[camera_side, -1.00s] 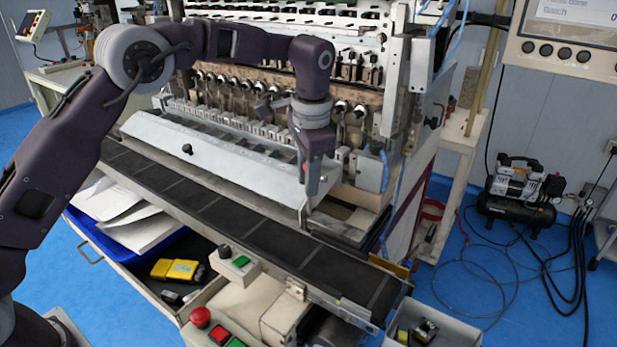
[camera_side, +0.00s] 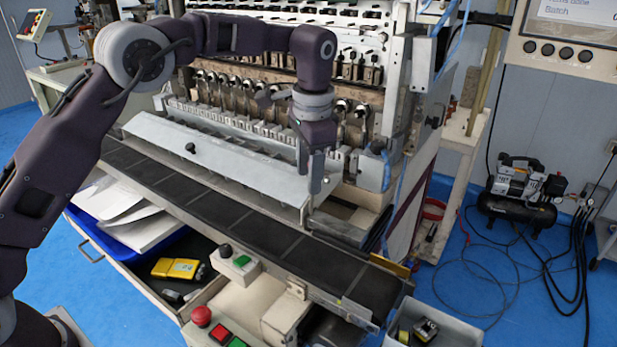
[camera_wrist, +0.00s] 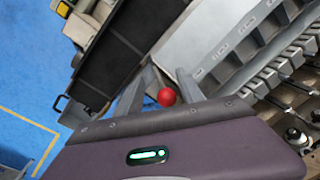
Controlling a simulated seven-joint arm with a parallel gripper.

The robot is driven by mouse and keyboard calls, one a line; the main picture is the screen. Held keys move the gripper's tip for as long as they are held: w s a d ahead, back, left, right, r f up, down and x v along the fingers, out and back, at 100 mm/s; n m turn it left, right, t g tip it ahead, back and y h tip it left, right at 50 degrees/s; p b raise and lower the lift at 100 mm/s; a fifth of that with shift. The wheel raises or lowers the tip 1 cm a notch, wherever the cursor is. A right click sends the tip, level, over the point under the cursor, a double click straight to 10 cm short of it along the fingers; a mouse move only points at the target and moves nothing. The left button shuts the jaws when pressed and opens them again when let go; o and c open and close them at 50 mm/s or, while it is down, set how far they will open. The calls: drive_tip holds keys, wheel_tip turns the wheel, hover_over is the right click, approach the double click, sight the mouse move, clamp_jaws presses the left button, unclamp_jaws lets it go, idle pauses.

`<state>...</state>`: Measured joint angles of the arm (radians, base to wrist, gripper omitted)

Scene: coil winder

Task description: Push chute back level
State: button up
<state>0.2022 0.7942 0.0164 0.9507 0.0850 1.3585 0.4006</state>
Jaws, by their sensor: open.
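The chute (camera_side: 225,163) is a long, light grey metal panel with a dark knob (camera_side: 190,147). It slopes along the machine front, between the dark conveyor belt and the row of metal compartments. In the wrist view the grey panel (camera_wrist: 186,38) runs away beyond the fingers. My gripper (camera_side: 314,190) is at the chute's right end with its fingers pointing down. In the wrist view my gripper (camera_wrist: 158,88) is open, its two fingers apart. A red round thing (camera_wrist: 166,97) shows between them. I cannot tell whether a finger touches the chute.
The conveyor belt (camera_side: 255,225) runs in front of and below the chute. The winder's row of metal parts (camera_side: 240,110) stands close behind. A grey box (camera_side: 430,325) is at the belt's right end. A red button (camera_side: 201,316) is at the front.

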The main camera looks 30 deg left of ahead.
drive_tip(key=r, duration=0.5)
drive_tip(key=shift+s+d+r, duration=0.2)
drive_tip(key=shift+r, duration=0.05)
drive_tip(key=s+a+r+n+t, duration=0.1)
drive_tip(key=s+a+r, duration=0.15)
drive_tip(key=s, duration=0.35)
drive_tip(key=s+a+r+n+t+h, duration=0.1)
drive_tip(key=s+a+r, duration=0.1)
drive_tip(key=s+r, duration=0.25)
drive_tip(key=s+a+r+n+t, duration=0.1)
drive_tip(key=s+a+r+n, duration=0.15)
drive_tip(key=s, duration=0.35)
drive_tip(key=s+f+n+t, duration=0.1)
drive_tip(key=s+f, duration=0.2)
drive_tip(key=s, duration=0.6)
drive_tip(key=s+a+f+n+t, duration=0.1)
drive_tip(key=s+f, duration=0.3)
drive_tip(key=s, duration=0.5)
drive_tip(key=shift+f, duration=0.15)
